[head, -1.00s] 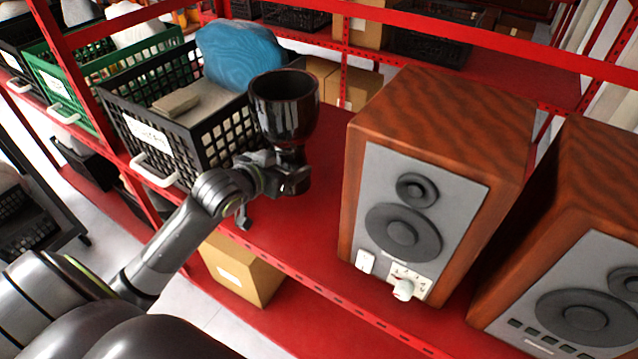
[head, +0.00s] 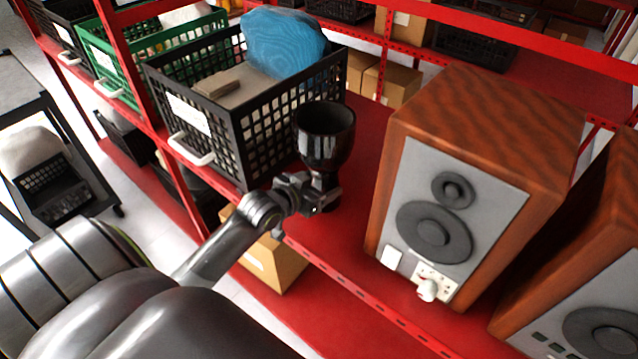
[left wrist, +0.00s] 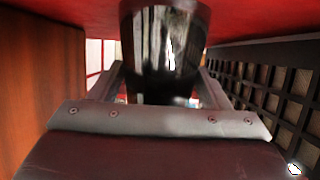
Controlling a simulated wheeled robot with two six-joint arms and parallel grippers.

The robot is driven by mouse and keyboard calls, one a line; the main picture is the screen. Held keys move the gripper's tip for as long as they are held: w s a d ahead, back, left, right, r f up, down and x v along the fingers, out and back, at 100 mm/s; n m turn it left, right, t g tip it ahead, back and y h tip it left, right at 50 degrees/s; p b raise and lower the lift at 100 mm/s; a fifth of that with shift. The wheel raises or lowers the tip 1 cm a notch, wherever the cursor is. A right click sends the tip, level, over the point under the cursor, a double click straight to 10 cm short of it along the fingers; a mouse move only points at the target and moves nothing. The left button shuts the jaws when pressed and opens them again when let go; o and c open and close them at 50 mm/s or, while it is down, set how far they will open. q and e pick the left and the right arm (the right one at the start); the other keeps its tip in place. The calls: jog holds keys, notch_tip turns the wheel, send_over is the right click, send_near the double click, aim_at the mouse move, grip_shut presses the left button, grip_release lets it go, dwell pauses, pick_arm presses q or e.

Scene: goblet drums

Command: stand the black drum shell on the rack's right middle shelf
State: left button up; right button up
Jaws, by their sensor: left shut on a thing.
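The black drum shell (head: 325,138) is a glossy goblet with an open bowl on top and a narrow stem. It is upright at the red shelf (head: 362,150), between a black crate and a wooden speaker. My left gripper (head: 322,192) is shut on its stem. In the left wrist view the drum shell (left wrist: 165,50) stands between the two fingers (left wrist: 160,98). The fingers hide part of the stem, and I cannot tell whether its foot touches the shelf. My right gripper is not in view.
The black crate (head: 245,130) with a blue bundle (head: 283,42) stands close on the left. A wooden speaker (head: 480,150) stands on the right, with a second speaker (head: 590,300) beyond. Red shelf shows between crate and speaker.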

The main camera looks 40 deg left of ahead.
pick_arm(q)
jog(key=o, duration=1)
jog(key=shift+f, duration=0.1)
jog(key=o, duration=0.4)
jog(key=shift+r, duration=0.2)
jog(key=v, duration=1.2)
jog(key=shift+f, duration=0.1)
jog(key=shift+s, duration=0.1)
